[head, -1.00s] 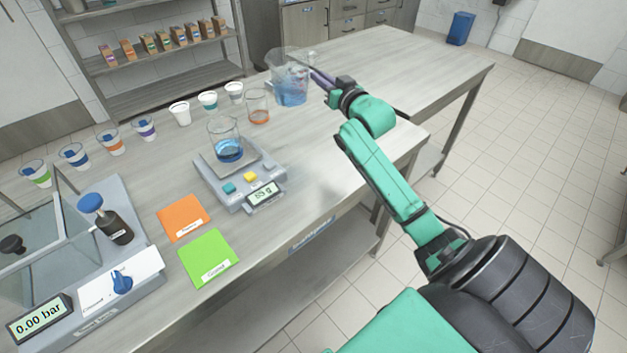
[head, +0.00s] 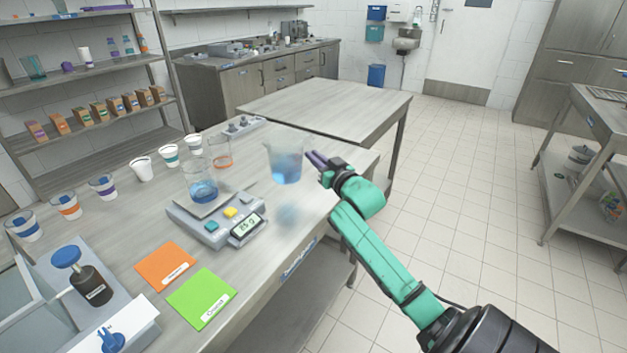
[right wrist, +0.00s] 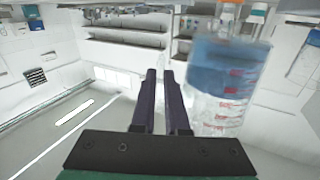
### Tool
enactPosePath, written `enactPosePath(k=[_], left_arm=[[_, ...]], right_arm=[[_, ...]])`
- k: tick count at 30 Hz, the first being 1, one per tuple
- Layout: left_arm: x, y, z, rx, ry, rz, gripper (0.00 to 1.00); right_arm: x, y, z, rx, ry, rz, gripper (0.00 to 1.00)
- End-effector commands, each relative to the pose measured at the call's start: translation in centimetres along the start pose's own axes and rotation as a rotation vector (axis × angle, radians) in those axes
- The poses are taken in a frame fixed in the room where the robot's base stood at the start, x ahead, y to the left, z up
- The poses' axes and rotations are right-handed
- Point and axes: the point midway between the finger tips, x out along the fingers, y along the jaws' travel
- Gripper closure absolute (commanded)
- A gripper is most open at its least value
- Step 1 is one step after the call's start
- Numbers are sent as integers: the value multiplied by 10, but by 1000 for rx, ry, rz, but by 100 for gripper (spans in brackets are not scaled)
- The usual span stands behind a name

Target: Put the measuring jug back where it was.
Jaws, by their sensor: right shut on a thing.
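The measuring jug (head: 285,161) is clear with blue liquid low in it. It is roughly upright in the air above the right part of the table, with a blurred bluish patch on the tabletop below. My right gripper (head: 313,160) is at the jug's right side, shut on it; the exact grip is hard to make out. In the right wrist view the dark fingers (right wrist: 165,98) are close together, and the jug (right wrist: 222,88) with red markings is just right of them, upside down in the picture. My left gripper is not in view.
A balance (head: 214,213) bears a beaker (head: 201,184) of blue liquid, left of the jug. An orange-tinted beaker (head: 221,153) and several cups stand behind. A grey knobbed rack (head: 243,126) is at the back. The tabletop (head: 318,209) near the right front is bare.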

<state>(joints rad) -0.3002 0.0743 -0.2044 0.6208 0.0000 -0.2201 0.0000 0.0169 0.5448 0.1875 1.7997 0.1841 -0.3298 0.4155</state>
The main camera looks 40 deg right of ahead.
Motion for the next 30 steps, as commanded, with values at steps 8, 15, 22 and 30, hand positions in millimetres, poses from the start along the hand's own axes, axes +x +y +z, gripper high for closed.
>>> enactPosePath(k=[8, 15, 22, 30], left_arm=[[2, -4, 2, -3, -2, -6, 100], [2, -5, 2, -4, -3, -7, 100], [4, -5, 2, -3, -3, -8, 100], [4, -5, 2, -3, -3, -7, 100]], right_arm=[[0, 2, 48, 2, 3, -1, 100], [0, 3, 64, 0, 7, -2, 100], [0, 4, 68, 0, 6, -2, 100], [0, 4, 68, -1, 2, -1, 58]])
